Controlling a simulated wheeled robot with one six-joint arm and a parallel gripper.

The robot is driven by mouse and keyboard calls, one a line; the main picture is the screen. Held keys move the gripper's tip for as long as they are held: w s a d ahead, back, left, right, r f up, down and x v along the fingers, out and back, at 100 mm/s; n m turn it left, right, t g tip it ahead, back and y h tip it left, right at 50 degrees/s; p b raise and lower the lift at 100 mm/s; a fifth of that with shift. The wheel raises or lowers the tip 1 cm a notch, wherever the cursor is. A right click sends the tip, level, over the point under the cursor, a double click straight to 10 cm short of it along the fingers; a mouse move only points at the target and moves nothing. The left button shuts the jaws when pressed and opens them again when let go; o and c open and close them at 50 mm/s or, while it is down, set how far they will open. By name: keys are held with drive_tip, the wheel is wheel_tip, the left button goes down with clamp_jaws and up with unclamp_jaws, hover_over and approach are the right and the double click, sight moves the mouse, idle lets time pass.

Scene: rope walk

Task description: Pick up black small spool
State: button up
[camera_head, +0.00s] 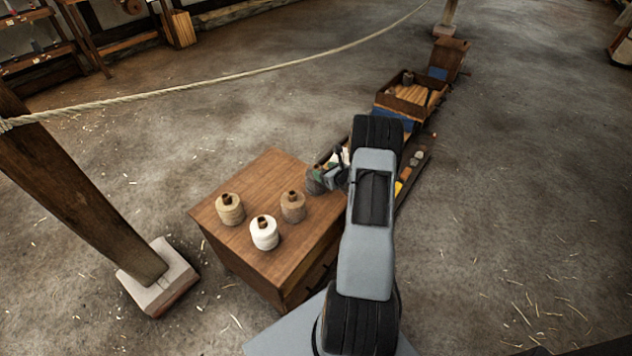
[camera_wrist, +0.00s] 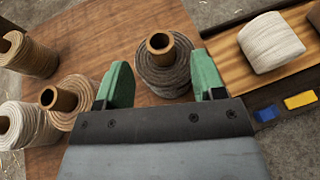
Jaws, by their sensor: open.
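The black small spool (camera_wrist: 172,76) is dark grey-black thread on a tan core. It stands upright on the brown wooden table top in the wrist view, beyond my gripper and between the lines of its fingers. My gripper (camera_wrist: 163,80) is open, with its two green fingers apart on the left and right of the spool and nothing held. Whether a finger touches the spool I cannot tell. In the head view the dark spool (camera_head: 315,182) is partly hidden by my gripper (camera_head: 334,172) at the table's right edge.
A tan spool (camera_head: 230,210), a white spool (camera_head: 264,235) and a brown spool (camera_head: 293,208) stand left of it on the wooden table (camera_head: 268,163). Right of it, a wooden tray (camera_wrist: 228,62) holds a white roll (camera_wrist: 270,42). Blue and yellow pieces (camera_wrist: 300,100) lie nearby.

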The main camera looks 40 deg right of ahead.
sight(317, 167)
drive_tip(key=shift+x, duration=2.55)
drive_tip(key=shift+r, duration=0.2)
drive_tip(key=shift+c, duration=0.4)
clamp_jaws()
